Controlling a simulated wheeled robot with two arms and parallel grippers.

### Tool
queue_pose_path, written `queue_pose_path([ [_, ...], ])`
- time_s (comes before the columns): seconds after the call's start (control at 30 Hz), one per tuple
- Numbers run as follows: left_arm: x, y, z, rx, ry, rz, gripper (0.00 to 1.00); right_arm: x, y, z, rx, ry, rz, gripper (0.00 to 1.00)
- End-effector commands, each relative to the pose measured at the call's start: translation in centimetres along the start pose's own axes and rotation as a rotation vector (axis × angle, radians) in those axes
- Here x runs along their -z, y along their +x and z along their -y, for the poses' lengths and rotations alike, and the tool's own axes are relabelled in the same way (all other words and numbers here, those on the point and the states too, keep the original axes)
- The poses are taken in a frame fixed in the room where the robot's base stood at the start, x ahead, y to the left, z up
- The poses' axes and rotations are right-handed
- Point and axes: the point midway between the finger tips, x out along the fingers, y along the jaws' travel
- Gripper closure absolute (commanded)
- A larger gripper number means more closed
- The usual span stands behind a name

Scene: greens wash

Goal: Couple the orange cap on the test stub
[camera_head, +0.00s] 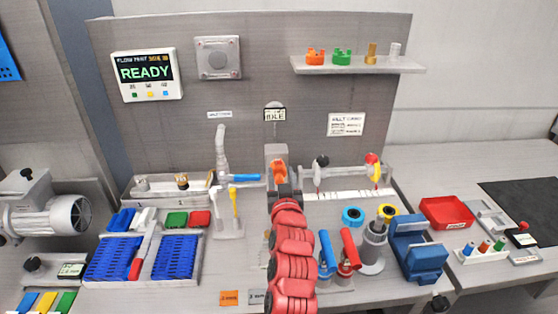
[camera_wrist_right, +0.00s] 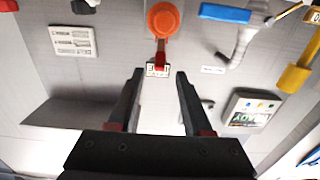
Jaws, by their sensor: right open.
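An orange round part (camera_head: 279,170), which looks like the orange cap, sits at the grey block (camera_head: 276,152) below the IDLE sign. In the right wrist view it is an orange disc (camera_wrist_right: 162,18) beyond my fingertips. I cannot tell how it is seated; the stub is not clearly visible. My right gripper (camera_head: 284,193) is just in front of it and partly hides it. In the right wrist view my right gripper (camera_wrist_right: 158,76) is open with nothing between its fingers. Another orange fitting (camera_head: 316,57) stands on the wall shelf. My left gripper is not in view.
The shelf (camera_head: 360,66) also holds a green fitting (camera_head: 342,57). A pipe with a blue lever (camera_head: 245,178) stands left of my gripper, a valve rail (camera_head: 345,172) right. Red and blue hand tools (camera_head: 349,249), a blue vise (camera_head: 417,247) and blue-filled bins (camera_head: 176,257) crowd the bench.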

Motion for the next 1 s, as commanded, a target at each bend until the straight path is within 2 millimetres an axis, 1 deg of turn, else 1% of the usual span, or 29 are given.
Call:
queue_pose_path([
  [0.03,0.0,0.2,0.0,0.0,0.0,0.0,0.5,0.1,0.9,-0.2,-0.001,-0.001,0.001,0.5],
  [0.2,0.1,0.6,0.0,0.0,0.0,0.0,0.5,0.1,3.5,-0.1,-0.001,-0.002,0.001,0.5],
  [0.4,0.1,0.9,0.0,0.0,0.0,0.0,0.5,-0.1,5.6,0.0,0.0,-0.002,0.005,0.5],
  [0.6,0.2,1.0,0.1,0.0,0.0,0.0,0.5,0.0,6.4,-0.1,-0.001,0.0,0.001,0.5],
  [0.87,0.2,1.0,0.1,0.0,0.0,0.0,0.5,-0.1,6.5,-0.1,0.0,0.0,0.001,0.5],
  [0.9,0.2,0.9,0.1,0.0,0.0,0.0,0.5,-0.1,6.5,-0.1,0.0,0.0,0.001,0.54],
  [0.97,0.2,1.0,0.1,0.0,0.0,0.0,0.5,-0.1,6.5,0.0,0.0,0.0,0.001,0.64],
  [1.0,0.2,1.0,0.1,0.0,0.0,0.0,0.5,-0.1,6.5,0.0,0.0,0.0,0.001,0.72],
])
